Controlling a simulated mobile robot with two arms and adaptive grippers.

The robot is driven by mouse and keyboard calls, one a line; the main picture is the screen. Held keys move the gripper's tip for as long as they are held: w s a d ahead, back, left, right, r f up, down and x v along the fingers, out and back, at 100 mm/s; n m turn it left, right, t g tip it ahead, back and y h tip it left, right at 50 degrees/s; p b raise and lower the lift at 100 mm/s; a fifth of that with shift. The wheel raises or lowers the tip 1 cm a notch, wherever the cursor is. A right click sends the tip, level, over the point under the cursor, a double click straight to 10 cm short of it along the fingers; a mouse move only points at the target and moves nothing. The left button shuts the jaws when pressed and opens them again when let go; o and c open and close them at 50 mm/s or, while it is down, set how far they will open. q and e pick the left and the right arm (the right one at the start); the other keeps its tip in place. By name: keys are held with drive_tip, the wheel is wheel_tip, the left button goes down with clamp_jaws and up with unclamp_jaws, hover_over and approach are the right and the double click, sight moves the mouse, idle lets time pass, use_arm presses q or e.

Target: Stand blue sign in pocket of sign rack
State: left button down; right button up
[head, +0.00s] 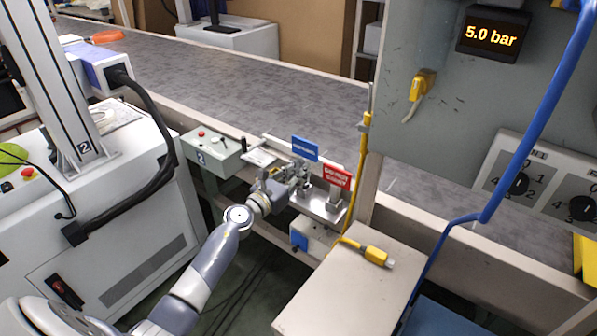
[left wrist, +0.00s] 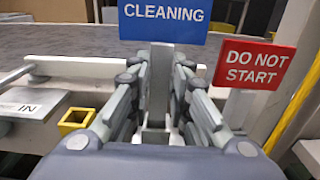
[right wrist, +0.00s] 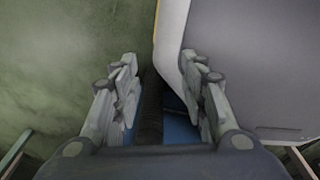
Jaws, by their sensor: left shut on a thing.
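The blue sign (head: 304,148) reads "CLEANING" in the left wrist view (left wrist: 163,14) and stands upright on a grey stem. My left gripper (head: 298,174) is shut on that stem, below the sign's plate, over the sign rack (head: 325,209). A yellow-rimmed square pocket (left wrist: 76,121) shows empty left of the gripper. The red "DO NOT START" sign (head: 338,177) stands right of the blue sign, also in the left wrist view (left wrist: 255,62). My right gripper (right wrist: 160,68) is open and empty, away from the rack.
The grey conveyor belt (head: 250,75) runs behind the rack. A box with buttons, marked 2 (head: 213,153), is left of the rack. A post (head: 370,185) and a bench top with a yellow plug (head: 376,256) are to the right. A blue cable (head: 530,115) hangs at right.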

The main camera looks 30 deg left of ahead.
use_arm(q)
drive_tip(key=shift+f+b, duration=0.75)
drive_tip(key=shift+b, duration=0.05)
use_arm(e)
drive_tip(key=shift+f, duration=0.75)
use_arm(q)
drive_tip(key=shift+a+f+b, duration=0.1)
drive_tip(key=shift+f+b, duration=0.2)
drive_tip(key=shift+f, duration=0.05)
drive_tip(key=shift+f+b, duration=0.3)
drive_tip(key=shift+b, duration=0.05)
use_arm(e)
drive_tip(key=shift+s+a+f, duration=0.1)
drive_tip(key=shift+a+f, duration=0.5)
drive_tip(key=shift+f, duration=0.05)
use_arm(q)
drive_tip(key=shift+f, duration=0.25)
use_arm(e)
drive_tip(key=shift+f, duration=0.2)
use_arm(q)
drive_tip(key=shift+f+b, duration=0.1)
drive_tip(key=shift+b, duration=0.2)
use_arm(e)
drive_tip(key=shift+f, duration=0.1)
use_arm(q)
drive_tip(key=shift+f+b, duration=0.3)
use_arm(e)
drive_tip(key=shift+d+f, duration=0.1)
drive_tip(key=shift+f, duration=0.25)
